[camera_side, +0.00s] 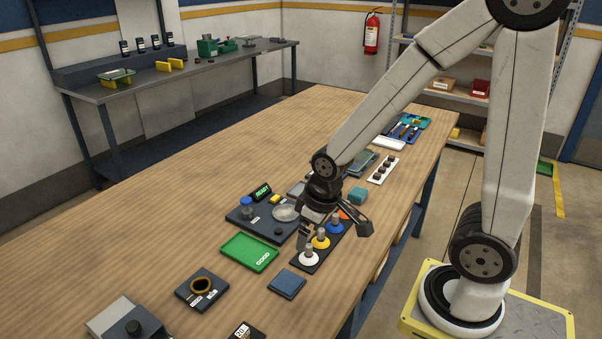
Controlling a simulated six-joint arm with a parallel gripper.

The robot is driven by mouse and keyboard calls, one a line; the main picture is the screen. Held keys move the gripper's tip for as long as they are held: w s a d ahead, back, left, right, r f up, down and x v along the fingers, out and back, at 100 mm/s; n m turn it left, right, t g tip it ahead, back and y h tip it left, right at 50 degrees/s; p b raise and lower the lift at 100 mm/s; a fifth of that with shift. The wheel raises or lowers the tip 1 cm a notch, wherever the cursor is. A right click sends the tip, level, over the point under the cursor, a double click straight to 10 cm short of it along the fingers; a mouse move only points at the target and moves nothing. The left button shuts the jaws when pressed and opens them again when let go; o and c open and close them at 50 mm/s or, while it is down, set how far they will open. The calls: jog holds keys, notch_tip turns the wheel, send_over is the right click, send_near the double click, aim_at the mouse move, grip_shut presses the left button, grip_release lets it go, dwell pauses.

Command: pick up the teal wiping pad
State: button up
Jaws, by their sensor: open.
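A small teal block (357,195), which looks like the wiping pad, lies on the wooden table just behind and right of my gripper. My gripper (335,231) is open and points down, its two fingers spread wide. It hangs over or in front of a dark strip (309,268) with white, yellow, blue and orange round bases carrying grey pegs. Nothing shows between the fingers. The gripper is apart from the teal block in this view; its exact height is hard to tell.
A dark fixture plate (239,219) with a READY display stands left of the gripper. A green tray (249,252), a flat blue pad (287,283) and a black holder with a ring (202,289) lie in front. The table's left side is clear.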

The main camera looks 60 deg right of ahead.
jog(key=w+d+n, duration=0.4)
jog(key=w+d, duration=0.1)
jog(key=d, duration=0.2)
jog(key=n+g, duration=0.3)
jog(key=n, duration=1)
send_over(357, 193)
notch_tip(357, 193, down, 7)
jog(key=shift+d+r, duration=0.1)
jog(key=shift+d, duration=0.05)
jog(key=shift+f, duration=1.35)
jog(key=shift+f, duration=2.6)
jog(key=c, duration=1.1)
